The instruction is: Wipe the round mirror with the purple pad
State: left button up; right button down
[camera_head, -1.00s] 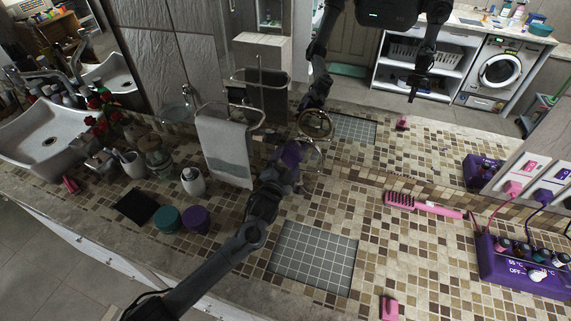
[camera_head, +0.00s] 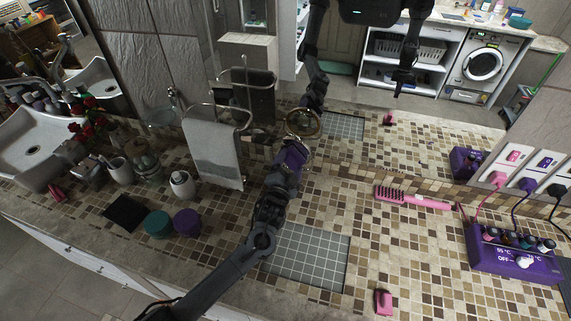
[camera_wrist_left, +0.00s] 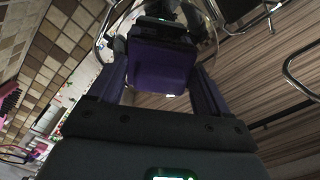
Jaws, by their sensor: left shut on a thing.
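My left gripper (camera_head: 289,160) is shut on the purple pad (camera_head: 296,153) at the back of the counter, in front of the big wall mirror. The pad also shows in the left wrist view (camera_wrist_left: 160,66), between my fingers (camera_wrist_left: 160,85). The round mirror (camera_wrist_left: 207,44) is right in front of the pad there, its thin rim curving around it. Whether the pad touches the glass I cannot tell. In the head view my gripper and the pad hide most of the round mirror; its gold-rimmed reflection shows behind.
A towel (camera_head: 213,155) hangs on a stand to the left. A soap bottle (camera_head: 182,185), teal jar (camera_head: 158,224) and purple jar (camera_head: 187,222) stand left of my arm. A pink brush (camera_head: 412,198) and purple heater box (camera_head: 515,262) lie right. The tiled counter between is mostly clear.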

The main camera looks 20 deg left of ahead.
pick_arm(q)
jog(key=shift+w+d, duration=0.1)
jog(key=shift+d, duration=1.25)
jog(key=shift+r, duration=0.1)
jog(key=shift+a+p, duration=0.6)
jog(key=shift+a, duration=1.1)
jog(key=shift+a+p, duration=0.6)
jog(key=shift+a, duration=1.4)
